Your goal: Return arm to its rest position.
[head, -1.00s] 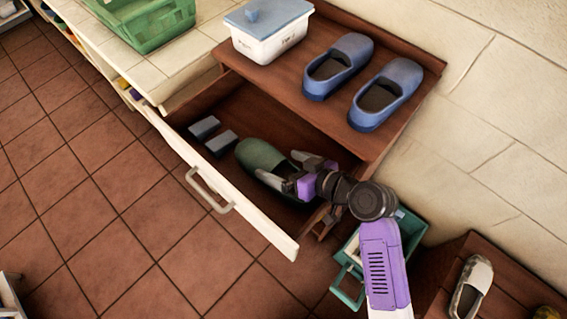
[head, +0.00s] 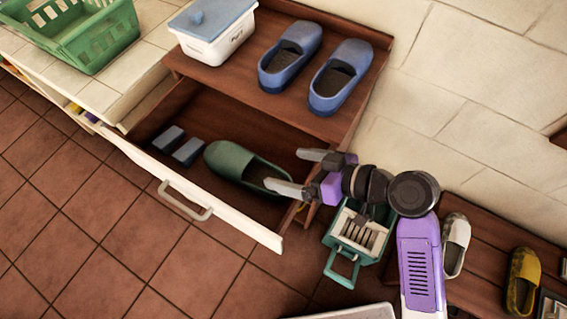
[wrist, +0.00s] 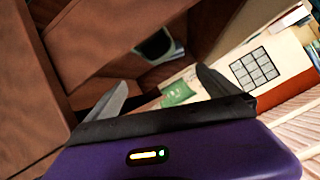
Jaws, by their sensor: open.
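My gripper (head: 298,172) is open, with its two grey fingers spread and nothing between them. It is above the right end of the open drawer (head: 225,218), close to a dark green shoe (head: 228,166) that lies in the drawer. The fingers also show in the wrist view (wrist: 155,98), apart and empty. My purple and black arm reaches in from the lower right of the head view. One finger overlaps the shoe's right end in the head view; I cannot tell whether they touch.
Two grey blocks (head: 178,146) lie in the drawer. Blue shoes (head: 340,80) and a white lidded box (head: 215,36) stand on the wooden top. A teal crate (head: 352,245) is below my arm. A yellow shoe (head: 522,282) sits on the lower right shelf. Open tiled floor lies left.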

